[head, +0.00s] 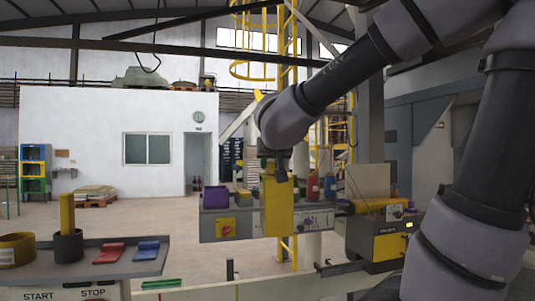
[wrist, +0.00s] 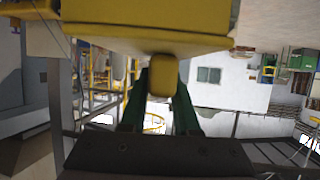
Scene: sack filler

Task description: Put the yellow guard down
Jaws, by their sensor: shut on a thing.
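The yellow guard (head: 278,208) hangs upright in the air below my gripper (head: 277,166) in the head view, in front of the grey machine panel. In the wrist view the yellow guard (wrist: 140,30) fills the top, and its yellow knob sits between the two green fingers of my gripper (wrist: 160,90). My gripper is shut on this knob. The guard covers part of the panel behind it. I cannot tell how far its lower edge is from the surfaces below.
A grey control panel (head: 222,226) with a purple bin (head: 215,197) and several small items stands behind the guard. A yellow-and-grey machine (head: 388,245) is at right. A grey table (head: 90,272) at lower left holds a yellow ring, a dark cup, and red and blue pieces.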

